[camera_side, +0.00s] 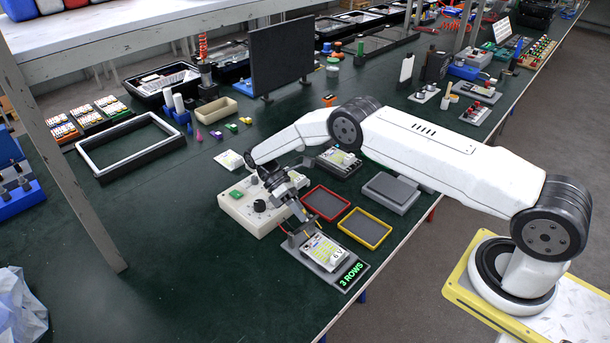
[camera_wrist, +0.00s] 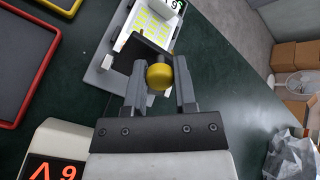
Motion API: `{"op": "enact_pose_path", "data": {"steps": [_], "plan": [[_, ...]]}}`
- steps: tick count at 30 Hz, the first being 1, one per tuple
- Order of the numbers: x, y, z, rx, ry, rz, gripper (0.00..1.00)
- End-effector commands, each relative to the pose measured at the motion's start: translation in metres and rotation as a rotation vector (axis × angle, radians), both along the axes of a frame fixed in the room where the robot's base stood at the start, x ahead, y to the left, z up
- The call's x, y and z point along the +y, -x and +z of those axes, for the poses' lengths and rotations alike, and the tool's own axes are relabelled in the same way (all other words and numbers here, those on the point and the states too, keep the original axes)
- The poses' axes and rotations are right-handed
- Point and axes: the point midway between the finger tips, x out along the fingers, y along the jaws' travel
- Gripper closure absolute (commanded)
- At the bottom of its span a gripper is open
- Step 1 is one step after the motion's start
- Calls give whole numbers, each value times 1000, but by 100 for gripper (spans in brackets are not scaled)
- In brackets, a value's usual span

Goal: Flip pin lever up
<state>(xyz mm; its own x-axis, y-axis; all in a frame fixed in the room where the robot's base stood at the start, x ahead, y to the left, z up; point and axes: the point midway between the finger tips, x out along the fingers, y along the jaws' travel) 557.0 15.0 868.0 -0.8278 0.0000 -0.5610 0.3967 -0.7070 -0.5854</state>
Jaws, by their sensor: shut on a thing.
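A yellow ball knob (camera_wrist: 159,76) sits between the two fingers of my gripper (camera_wrist: 160,88) in the wrist view, which is shut on it. A dark bar behind the knob appears to be the pin lever (camera_wrist: 146,47); its angle is hard to tell. Beyond it is a floodlight housing with yellow light panels (camera_wrist: 150,26) in a grey fixture (camera_wrist: 93,75). In the side view, my gripper (camera_side: 296,229) reaches down at the far-left end of the fixture (camera_side: 327,274), beside the housing (camera_side: 322,250). The knob cannot be made out there.
A white control box (camera_side: 252,208) with a green button stands close behind my gripper. A red-rimmed tray (camera_side: 326,203) and a yellow-rimmed tray (camera_side: 365,228) lie beside the fixture. A green "3 ROWS" sign (camera_side: 352,275) is at its front. The table left of the fixture is clear.

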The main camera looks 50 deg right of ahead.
Motion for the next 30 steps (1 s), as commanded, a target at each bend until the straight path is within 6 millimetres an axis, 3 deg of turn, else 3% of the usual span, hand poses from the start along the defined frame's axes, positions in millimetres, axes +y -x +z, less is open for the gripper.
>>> {"op": "enact_pose_path", "data": {"steps": [22,23,25,26,30], "plan": [[0,-3,0,51,0,0,100],[0,-3,0,51,0,0,59],[0,-3,0,51,0,0,37],[0,-3,0,51,0,0,31],[0,-3,0,51,0,0,31]]}}
